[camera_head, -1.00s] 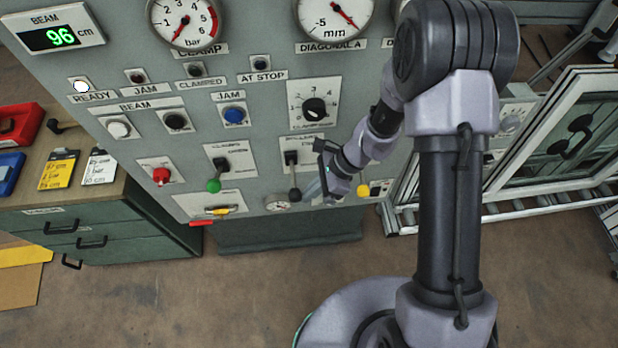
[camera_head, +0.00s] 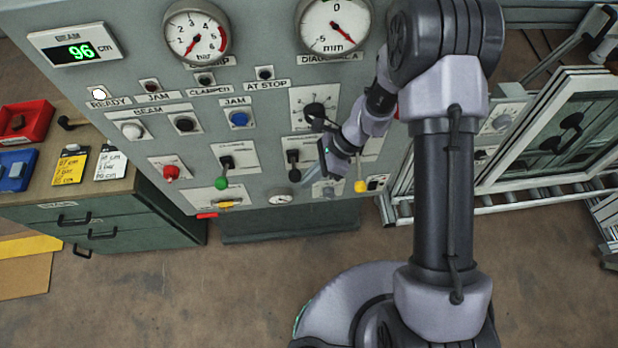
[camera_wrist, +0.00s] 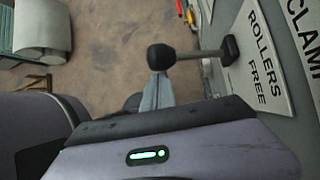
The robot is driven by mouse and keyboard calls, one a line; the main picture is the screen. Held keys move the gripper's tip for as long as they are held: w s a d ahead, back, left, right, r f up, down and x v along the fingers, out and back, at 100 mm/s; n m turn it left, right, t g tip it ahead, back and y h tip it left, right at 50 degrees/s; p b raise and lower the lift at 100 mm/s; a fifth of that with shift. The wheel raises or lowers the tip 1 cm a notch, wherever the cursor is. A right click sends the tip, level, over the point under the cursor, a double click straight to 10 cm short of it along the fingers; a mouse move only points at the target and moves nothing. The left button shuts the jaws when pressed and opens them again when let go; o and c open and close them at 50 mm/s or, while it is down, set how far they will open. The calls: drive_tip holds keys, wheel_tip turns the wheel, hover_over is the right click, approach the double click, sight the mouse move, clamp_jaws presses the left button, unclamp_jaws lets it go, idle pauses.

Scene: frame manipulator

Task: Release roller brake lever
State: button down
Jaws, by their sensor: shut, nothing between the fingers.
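The roller lever with its black knob (camera_head: 294,175) stands out from the control panel; in the wrist view its black knob (camera_wrist: 161,57) points left, away from a plate reading "ROLLERS FREE" (camera_wrist: 257,55). My gripper (camera_head: 310,174) is just right of the knob in the head view. In the wrist view my gripper's narrow fingers (camera_wrist: 156,92) are shut and empty, with their tips at the knob; I cannot tell whether they touch it. The gripper body hides part of the panel behind it.
A green-knobbed lever (camera_head: 221,183) is to the left and a yellow knob (camera_head: 360,187) close on the right. A rotary dial (camera_head: 314,111) sits above. The floor (camera_head: 220,285) below is clear. A framed window (camera_head: 560,140) stands at the right.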

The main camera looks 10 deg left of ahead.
drive_tip(key=shift+r, duration=0.25)
drive_tip(key=p+v, duration=0.1)
drive_tip(key=v, duration=0.6)
drive_tip(key=shift+r, duration=0.25)
drive_tip(key=shift+d, duration=0.1)
